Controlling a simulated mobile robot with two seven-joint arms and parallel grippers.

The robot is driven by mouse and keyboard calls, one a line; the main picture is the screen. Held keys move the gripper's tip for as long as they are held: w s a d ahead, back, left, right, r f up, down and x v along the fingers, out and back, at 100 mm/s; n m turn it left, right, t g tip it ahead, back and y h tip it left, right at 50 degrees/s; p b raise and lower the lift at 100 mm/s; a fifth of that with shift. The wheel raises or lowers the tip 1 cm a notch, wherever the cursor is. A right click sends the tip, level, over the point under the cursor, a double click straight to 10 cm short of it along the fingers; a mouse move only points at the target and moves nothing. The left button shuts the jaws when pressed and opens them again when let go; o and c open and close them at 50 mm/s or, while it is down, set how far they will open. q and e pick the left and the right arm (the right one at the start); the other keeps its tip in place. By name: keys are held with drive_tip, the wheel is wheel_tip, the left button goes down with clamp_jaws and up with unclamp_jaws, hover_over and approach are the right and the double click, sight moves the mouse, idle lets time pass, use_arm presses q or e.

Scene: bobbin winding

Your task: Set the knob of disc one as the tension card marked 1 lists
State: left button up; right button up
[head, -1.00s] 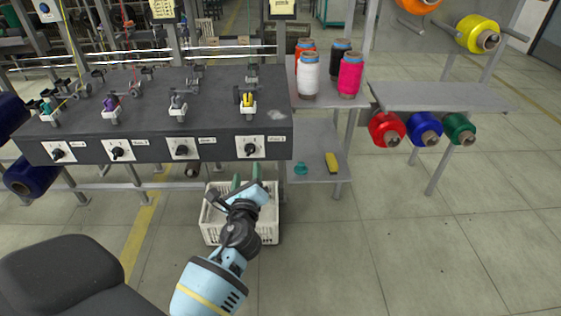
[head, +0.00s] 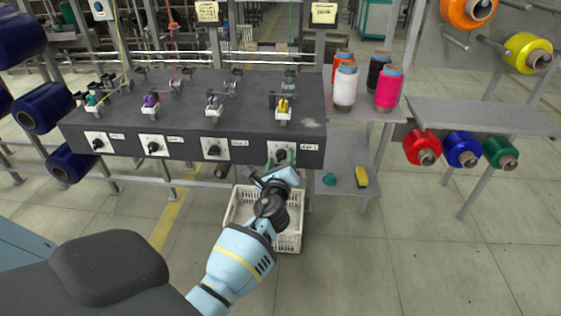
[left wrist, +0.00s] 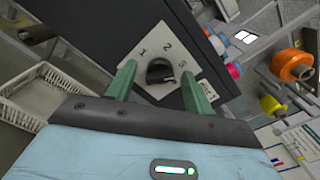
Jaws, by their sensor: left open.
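The knob (head: 281,153) of disc one is dark, on a white plate at the right end of the grey bench's front. In the left wrist view, the black knob (left wrist: 160,72) sits on its plate (left wrist: 150,45) with the marks 1, 2 and 3. I cannot tell which mark it points to. My left gripper (head: 282,161) is open at this plate. Its green fingers (left wrist: 158,70) show on either side of the knob, with gaps; I cannot tell how deep they reach. A yellow card (head: 325,13) hangs above; its writing is unreadable. My right gripper is not in view.
A white crate (head: 238,214) stands on the floor below the bench. Other knobs (head: 213,150) line the bench front (head: 245,150) to the left. To the right are a shelf with thread cones (head: 388,90) and a rack with coloured spools (head: 462,150).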

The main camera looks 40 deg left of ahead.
use_arm(q)
drive_tip(key=shift+c, duration=0.3)
drive_tip(key=c, duration=0.9)
